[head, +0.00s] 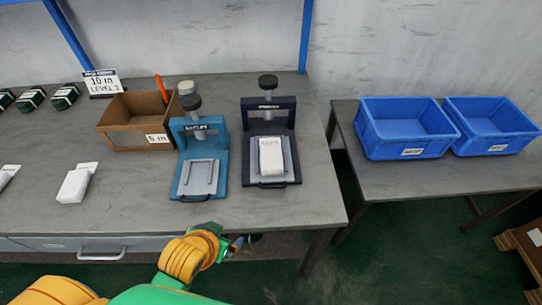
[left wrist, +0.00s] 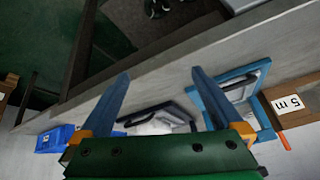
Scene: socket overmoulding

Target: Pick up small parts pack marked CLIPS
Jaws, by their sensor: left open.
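No label reading CLIPS can be made out in either view. A white pack (head: 74,186) lies on the bench at the left, and another white pack (head: 8,175) is partly cut off at the left edge. A white block (head: 271,157) sits in the dark press. My left gripper (head: 238,243) is low at the bench's front edge, below the blue press and apart from the packs. In the left wrist view the left gripper (left wrist: 160,98) is open, with nothing between its fingers. My right gripper is not in view.
A blue press (head: 192,196) and dark press (head: 290,178) stand on the bench. A brown box (head: 115,128) marked 5 m is behind. Several dark green items (head: 65,96) and a 10 m sign (head: 102,83) stand back left. Two blue bins (head: 400,128) sit on the right table.

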